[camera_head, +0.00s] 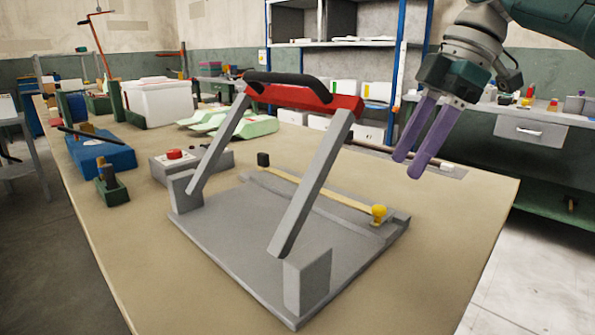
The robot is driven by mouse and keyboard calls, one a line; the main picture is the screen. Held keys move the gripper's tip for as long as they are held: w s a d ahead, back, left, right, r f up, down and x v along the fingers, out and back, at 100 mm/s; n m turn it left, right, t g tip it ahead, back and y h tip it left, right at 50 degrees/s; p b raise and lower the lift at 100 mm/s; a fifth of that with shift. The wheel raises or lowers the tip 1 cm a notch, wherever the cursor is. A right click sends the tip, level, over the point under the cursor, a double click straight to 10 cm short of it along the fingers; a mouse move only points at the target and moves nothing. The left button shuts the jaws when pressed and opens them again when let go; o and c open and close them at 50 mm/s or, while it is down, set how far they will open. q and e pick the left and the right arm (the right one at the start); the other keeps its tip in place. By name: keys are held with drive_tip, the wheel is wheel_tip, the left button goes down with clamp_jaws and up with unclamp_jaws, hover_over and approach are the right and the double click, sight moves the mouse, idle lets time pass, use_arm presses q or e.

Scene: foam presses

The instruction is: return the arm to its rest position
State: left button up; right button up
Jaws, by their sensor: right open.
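My right gripper (410,167) hangs in from the top right on my right arm (560,20). Its two purple fingers are apart with nothing between them. It is in front of the far right part of the table, to the right of the foam press (318,265). The press has a grey base, two slanted grey arms and a raised red crossbar (330,100) with a black handle (285,82). My left gripper is not in view.
The tan table (415,285) is bare at its front right. A control box with a red button (175,154), a blue box (105,158), green pieces (245,128) and a white bin (160,103) stand to the left and back. A shelf (335,43) and a bench (530,127) stand behind.

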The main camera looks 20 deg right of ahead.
drive_tip(key=v, duration=0.2)
drive_tip(key=shift+d+r, duration=0.1)
drive_tip(key=shift+r, duration=0.25)
